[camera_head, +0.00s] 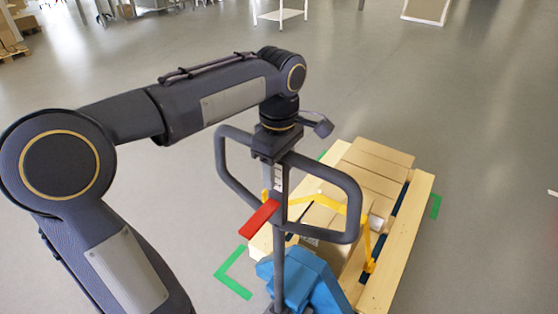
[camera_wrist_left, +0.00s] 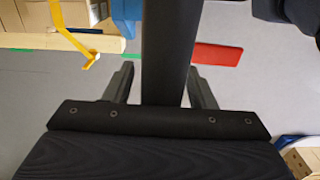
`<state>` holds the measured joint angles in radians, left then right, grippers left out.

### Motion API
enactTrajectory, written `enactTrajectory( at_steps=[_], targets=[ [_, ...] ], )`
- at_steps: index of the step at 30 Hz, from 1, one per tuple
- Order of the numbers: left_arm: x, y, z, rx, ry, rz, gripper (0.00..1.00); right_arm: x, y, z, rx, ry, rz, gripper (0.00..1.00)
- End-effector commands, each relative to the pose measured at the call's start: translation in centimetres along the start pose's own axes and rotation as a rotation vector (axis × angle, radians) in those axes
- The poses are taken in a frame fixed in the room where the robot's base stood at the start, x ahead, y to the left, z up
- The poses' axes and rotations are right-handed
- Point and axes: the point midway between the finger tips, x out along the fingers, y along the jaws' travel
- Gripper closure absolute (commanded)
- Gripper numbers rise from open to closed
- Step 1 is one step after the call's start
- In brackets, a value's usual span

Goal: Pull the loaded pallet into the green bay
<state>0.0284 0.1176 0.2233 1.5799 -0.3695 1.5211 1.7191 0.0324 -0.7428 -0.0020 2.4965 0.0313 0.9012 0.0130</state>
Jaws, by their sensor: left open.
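The wooden pallet (camera_head: 409,220) carries flat cardboard boxes (camera_head: 372,165) and lies on the floor between green corner marks (camera_head: 233,279) of the bay. Another mark (camera_head: 435,206) shows to its right. My left gripper (camera_head: 279,148) is over the handle's middle. In the left wrist view, its fingers (camera_wrist_left: 160,72) stand apart on either side of the dark handle post (camera_wrist_left: 170,35). My right gripper is out of view.
A yellow frame-like piece (camera_head: 330,204) stands out over the pallet load. A white shelf (camera_head: 281,14) and a leaning board (camera_head: 426,10) are far behind. Boxes on a pallet (camera_head: 8,38) are far left.

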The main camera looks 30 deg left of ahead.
Motion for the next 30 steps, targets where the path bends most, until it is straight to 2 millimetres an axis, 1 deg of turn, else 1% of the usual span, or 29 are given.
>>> enactTrajectory(
  at_steps=[4, 15, 16, 30],
  targets=[
    [0.0, 0.01, 0.0, 0.0, 0.0, 0.0, 0.49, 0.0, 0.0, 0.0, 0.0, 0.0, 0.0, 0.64],
    [-0.02, 0.0, 0.01, 0.0, 0.0, 0.0, 0.98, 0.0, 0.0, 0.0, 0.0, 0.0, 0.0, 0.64],
    [-0.02, 0.0, 0.01, 0.0, 0.0, 0.0, 1.0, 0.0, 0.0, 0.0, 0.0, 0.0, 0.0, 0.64],
    [-0.03, 0.0, 0.01, 0.0, 0.0, 0.0, 1.0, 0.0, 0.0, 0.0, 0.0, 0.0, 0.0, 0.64]
  ],
)
